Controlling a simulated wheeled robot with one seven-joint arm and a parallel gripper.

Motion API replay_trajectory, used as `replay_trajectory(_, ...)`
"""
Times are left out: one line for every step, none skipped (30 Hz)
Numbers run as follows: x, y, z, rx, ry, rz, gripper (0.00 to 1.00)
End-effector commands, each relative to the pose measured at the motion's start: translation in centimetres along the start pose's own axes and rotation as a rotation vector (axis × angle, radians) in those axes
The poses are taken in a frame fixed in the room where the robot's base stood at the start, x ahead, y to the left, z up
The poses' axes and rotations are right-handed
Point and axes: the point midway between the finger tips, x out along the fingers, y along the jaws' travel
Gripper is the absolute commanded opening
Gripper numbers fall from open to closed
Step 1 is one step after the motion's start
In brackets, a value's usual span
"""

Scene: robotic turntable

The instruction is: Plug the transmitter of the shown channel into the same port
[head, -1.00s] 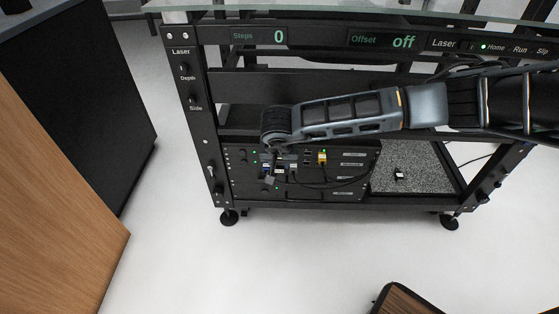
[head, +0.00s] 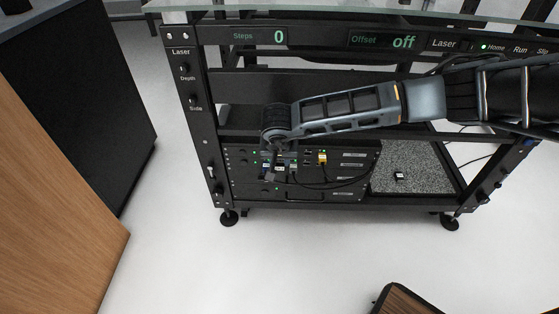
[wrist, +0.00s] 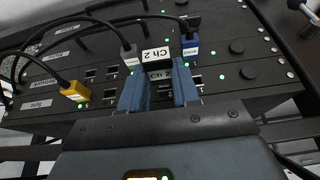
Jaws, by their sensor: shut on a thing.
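My gripper (wrist: 158,92) is shut on a small black transmitter (wrist: 156,58) with a white "Ch 2" label, between its two blue fingers. It is in front of the black rack panel (wrist: 225,95), close to a row of ports. A "Ch 2" marking (wrist: 160,74) shows just below the transmitter, between the fingers. The fingers hide the port there, so I cannot tell whether the transmitter is in it. In the head view my gripper (head: 275,160) is at the left part of the panel. Another small black, white-labelled piece (head: 399,175) lies on the grey mat (head: 415,155).
A blue plug (wrist: 190,46) is just right of the transmitter, a grey plug (wrist: 130,58) just left. A yellow plug (wrist: 75,92) is farther left. Black cables (wrist: 55,38) run leftward. Empty ports (wrist: 112,70) lie between.

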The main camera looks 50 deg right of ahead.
Motion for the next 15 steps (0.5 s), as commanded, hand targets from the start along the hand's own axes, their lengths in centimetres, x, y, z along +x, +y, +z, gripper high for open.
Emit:
replay_trajectory(0.07,-0.01,-0.14,0.0,0.001,0.0,0.02)
replay_trajectory(0.09,0.0,-0.21,0.0,0.001,0.0,0.02)
replay_trajectory(0.12,0.0,-0.3,0.0,0.001,0.0,0.02)
replay_trajectory(0.15,-0.01,-0.36,0.0,0.001,0.0,0.02)
replay_trajectory(0.17,0.0,-0.43,0.0,0.001,0.0,0.02)
replay_trajectory(0.2,0.0,-0.51,0.0,0.001,0.0,0.02)
replay_trajectory(0.22,0.0,-0.57,0.0,0.001,0.0,0.02)
replay_trajectory(0.24,0.0,-0.63,0.0,0.001,0.0,0.02)
replay_trajectory(0.28,0.0,-0.71,0.0,0.0,0.0,0.02)
replay_trajectory(0.3,0.0,-0.77,0.0,0.0,0.0,0.02)
replay_trajectory(0.33,0.0,-0.83,0.0,0.0,0.0,0.02)
replay_trajectory(0.36,0.0,-0.92,0.0,0.0,0.0,0.02)
replay_trajectory(0.39,0.0,-0.98,0.0,0.001,0.0,0.02)
replay_trajectory(0.42,0.0,-1.05,0.0,0.001,0.0,0.02)
replay_trajectory(0.45,0.01,-1.13,0.0,0.001,0.0,0.02)
